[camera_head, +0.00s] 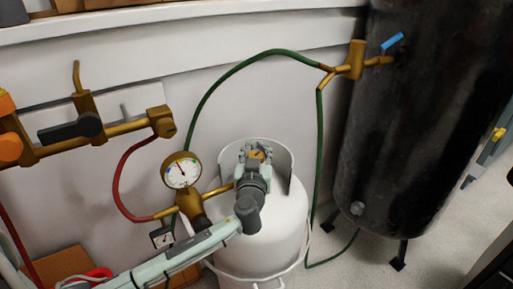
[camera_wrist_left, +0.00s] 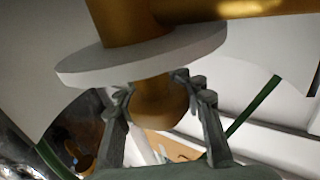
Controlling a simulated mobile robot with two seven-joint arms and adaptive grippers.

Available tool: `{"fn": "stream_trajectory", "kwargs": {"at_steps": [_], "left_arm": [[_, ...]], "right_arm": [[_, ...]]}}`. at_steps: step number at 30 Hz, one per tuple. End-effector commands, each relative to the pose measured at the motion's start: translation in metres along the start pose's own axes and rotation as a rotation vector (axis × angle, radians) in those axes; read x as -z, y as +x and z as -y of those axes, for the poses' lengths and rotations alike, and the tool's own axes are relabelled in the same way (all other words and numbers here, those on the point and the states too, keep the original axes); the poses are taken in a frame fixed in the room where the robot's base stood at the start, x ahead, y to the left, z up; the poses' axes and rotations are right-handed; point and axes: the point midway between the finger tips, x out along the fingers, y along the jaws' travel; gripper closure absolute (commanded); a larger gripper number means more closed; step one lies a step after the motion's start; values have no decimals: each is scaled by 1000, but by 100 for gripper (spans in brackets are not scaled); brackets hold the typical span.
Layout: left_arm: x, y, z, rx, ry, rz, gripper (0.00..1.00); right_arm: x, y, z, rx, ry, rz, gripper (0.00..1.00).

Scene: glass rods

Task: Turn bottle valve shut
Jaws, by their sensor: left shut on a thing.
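The white gas bottle (camera_head: 282,222) stands on the floor near the wall, with a curved collar around its top. My left gripper (camera_head: 257,153) reaches in over the bottle top, and gold metal of the bottle valve (camera_head: 259,155) shows between its fingers. In the left wrist view the two fingers (camera_wrist_left: 163,92) are shut on the sides of a rounded gold knob of the valve (camera_wrist_left: 158,105). A pale disc (camera_wrist_left: 140,58) sits against the knob, with gold pipework beyond it. My wrist hides part of the bottle top in the head view. My right gripper is not in view.
A pressure gauge (camera_head: 182,170) stands close left of the gripper, with a red hose (camera_head: 118,180) behind my arm. A green hose (camera_head: 222,78) arches behind the bottle to a gold fitting (camera_head: 352,60) on the black tank (camera_head: 420,130). Open floor shows at right.

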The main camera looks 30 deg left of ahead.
Motion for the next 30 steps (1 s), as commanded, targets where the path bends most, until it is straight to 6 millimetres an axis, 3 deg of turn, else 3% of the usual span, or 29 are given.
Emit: {"fn": "stream_trajectory", "kwargs": {"at_steps": [3,9,23,24,30], "left_arm": [[-6,0,-1,-86,0,0,97],[-3,-1,-9,-278,2,0,97],[0,-3,-13,-369,0,-2,97],[0,-3,-13,-369,0,-2,67],[0,-3,-13,-368,0,-3,43]], "right_arm": [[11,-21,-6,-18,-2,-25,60],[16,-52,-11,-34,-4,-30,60],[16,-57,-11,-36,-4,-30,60],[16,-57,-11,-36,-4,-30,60],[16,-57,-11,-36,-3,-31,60]]}}
